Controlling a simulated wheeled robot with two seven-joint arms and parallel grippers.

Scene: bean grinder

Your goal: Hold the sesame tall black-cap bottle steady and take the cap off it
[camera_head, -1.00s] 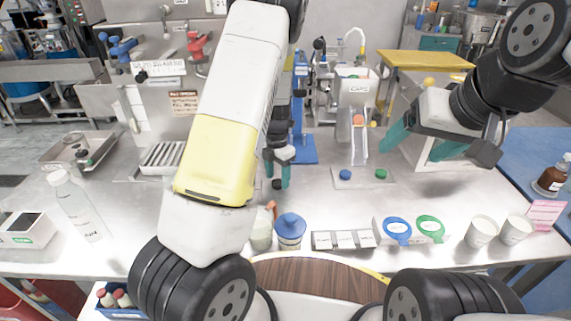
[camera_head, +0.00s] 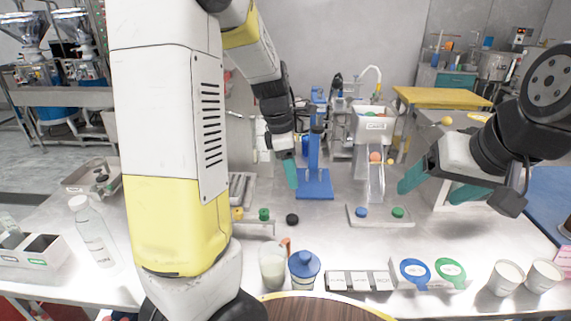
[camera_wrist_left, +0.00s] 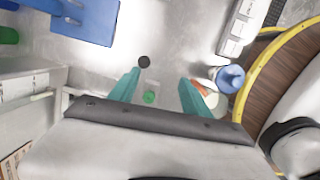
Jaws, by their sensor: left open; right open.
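A small round black piece that looks like a cap (camera_head: 292,219) lies on the steel table. It also shows in the left wrist view (camera_wrist_left: 144,61), near one fingertip and apart from it. In the tray at the left, small dark-topped containers (camera_head: 103,181) are partly visible; I cannot tell whether one is the sesame bottle. No labelled sesame bottle is readable. My left gripper (camera_head: 291,176) is open above the table behind the black piece, with nothing between its fingers (camera_wrist_left: 160,82) in the wrist view. My right gripper (camera_head: 428,196) is open and empty at the right.
A glass (camera_head: 272,268) and a blue-lidded jar (camera_head: 304,268) stand at the front. A green piece (camera_head: 264,214), a clear bottle (camera_head: 92,232), blue and green rings (camera_head: 432,272) and white cups (camera_head: 506,278) surround the clear middle.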

